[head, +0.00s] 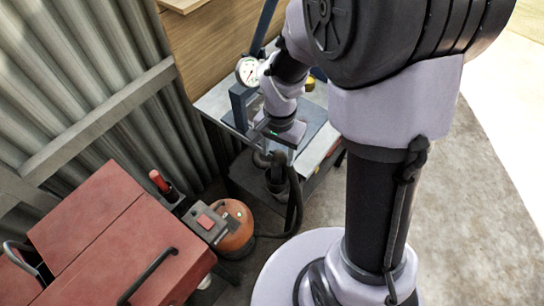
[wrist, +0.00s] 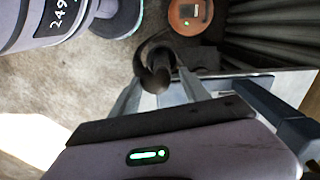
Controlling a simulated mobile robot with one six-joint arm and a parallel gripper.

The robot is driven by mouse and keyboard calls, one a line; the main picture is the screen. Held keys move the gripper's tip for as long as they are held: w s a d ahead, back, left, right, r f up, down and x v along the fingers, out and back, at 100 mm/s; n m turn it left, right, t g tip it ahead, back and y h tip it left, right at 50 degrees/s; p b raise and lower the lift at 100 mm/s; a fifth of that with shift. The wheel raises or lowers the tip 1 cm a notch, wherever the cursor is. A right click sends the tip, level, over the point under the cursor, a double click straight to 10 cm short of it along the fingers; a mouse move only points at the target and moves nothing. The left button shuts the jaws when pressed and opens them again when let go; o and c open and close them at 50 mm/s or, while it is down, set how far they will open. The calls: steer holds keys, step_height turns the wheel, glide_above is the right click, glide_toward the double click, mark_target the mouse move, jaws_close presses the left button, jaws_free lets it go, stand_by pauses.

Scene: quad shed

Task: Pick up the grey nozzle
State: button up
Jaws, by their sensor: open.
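My gripper (head: 277,154) points down at the edge of the workbench, with its jaws open. In the wrist view its two fingers (wrist: 159,80) are spread. A dark grey, curved hose-like piece (wrist: 153,62) shows between and beyond them. The same dark piece (head: 279,181) shows just below my gripper in the head view. It looks like the nozzle end of the black hose, but I cannot tell for sure which part is the nozzle. I cannot tell whether the fingers touch it. My gripper partly hides it.
An orange shop vacuum (head: 236,232) stands on the floor beside a red tool cabinet (head: 120,240). A black hose (head: 296,205) runs near it. The workbench (head: 215,103) carries a dial gauge (head: 248,71) and blue-grey frame. Corrugated wall (head: 80,70) stands left; concrete floor (head: 470,220) is clear right.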

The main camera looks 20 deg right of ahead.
mark_target(276, 169)
steer(key=f+b, duration=0.1)
steer(key=f, duration=0.2)
steer(key=f+b, duration=0.1)
steer(key=f, duration=0.2)
steer(key=f+b, duration=0.1)
steer(key=f, duration=0.2)
steer(key=shift+a+b, duration=0.25)
steer(key=shift+b, duration=0.05)
steer(key=shift+r, duration=0.15)
steer(key=shift+c, duration=0.4)
jaws_close()
